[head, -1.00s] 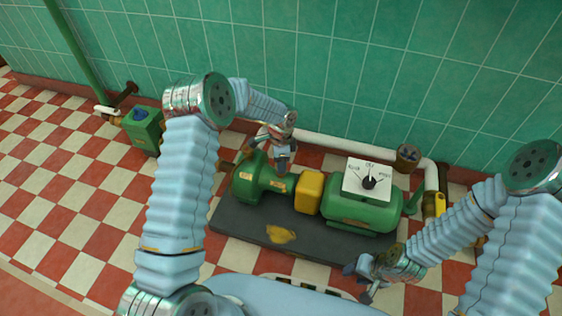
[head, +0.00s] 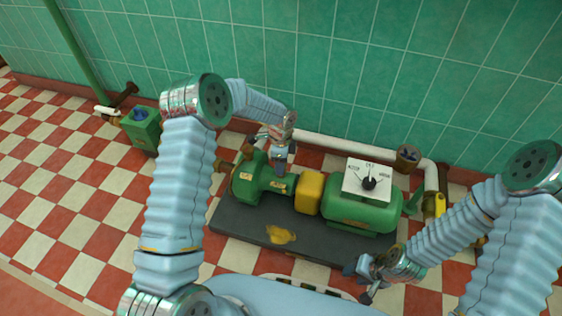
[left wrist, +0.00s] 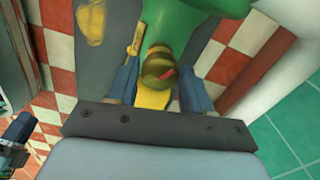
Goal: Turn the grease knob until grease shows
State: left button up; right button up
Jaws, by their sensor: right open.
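The grease knob (left wrist: 155,72) is a round brass-olive cap with a red mark, on the green pump (left wrist: 200,20). In the left wrist view it sits between the two blue fingers of my left gripper (left wrist: 160,78). I cannot tell whether the fingers press on it. In the head view my left gripper (head: 281,163) points down over the green pump (head: 262,182) and hides the knob. I see no grease at the knob. My right gripper (head: 364,282) is open and empty near the front of the dark base plate (head: 240,225).
A yellow coupling cover (head: 309,192) joins the pump to a green motor (head: 360,212) with a white dial panel (head: 366,178). A yellow patch (head: 281,235) lies on the plate. A white pipe (head: 340,146) runs along the tiled wall.

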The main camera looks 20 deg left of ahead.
pick_arm(q)
jog(key=shift+o, duration=1.4)
jog(key=shift+r, duration=0.1)
notch_tip(320, 180, up, 14)
jog(key=p, duration=0.2)
jog(key=shift+f, duration=0.2)
